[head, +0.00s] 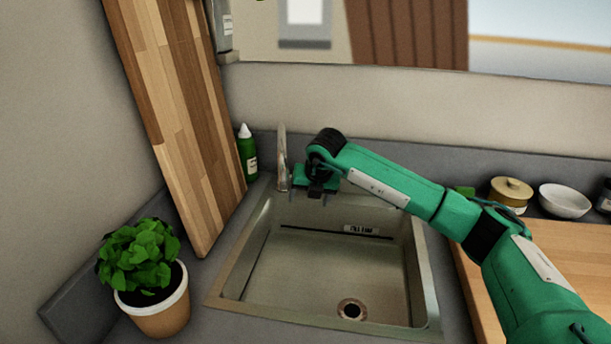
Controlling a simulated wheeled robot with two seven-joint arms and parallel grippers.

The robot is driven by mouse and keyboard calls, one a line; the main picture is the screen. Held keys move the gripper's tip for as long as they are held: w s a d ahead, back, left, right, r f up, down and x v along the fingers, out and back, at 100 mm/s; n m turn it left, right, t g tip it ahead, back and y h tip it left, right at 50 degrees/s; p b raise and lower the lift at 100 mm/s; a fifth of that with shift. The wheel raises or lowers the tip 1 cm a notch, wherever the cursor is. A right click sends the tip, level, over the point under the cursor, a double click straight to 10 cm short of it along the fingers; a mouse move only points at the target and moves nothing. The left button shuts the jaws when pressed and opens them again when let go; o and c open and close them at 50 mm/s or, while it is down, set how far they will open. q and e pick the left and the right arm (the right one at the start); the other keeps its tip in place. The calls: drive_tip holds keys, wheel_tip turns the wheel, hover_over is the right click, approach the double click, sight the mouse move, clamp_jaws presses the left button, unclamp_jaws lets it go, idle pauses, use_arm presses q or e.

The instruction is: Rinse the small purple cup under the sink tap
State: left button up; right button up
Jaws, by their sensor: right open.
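The metal sink (290,270) is in the middle of the head view, with a drain at its front right. The tap (282,155) stands upright at the back left corner of the sink. My right gripper (311,195) is just right of the tap, over the sink's back edge, pointing down. It is open, and I see nothing between its fingers. I cannot tell whether it touches the tap. I see no purple cup in this view. My left gripper is not in view.
A green bottle (247,155) stands left of the tap. A tall wooden board (180,125) leans at the left, behind a potted plant (140,257). A lidded pot (511,190) and a white bowl (565,200) are at the right. The sink basin looks empty.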

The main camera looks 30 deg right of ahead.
drive_tip(key=shift+r, duration=0.1)
idle(0.4)
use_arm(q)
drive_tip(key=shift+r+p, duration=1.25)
use_arm(e)
drive_tip(key=v, duration=0.6)
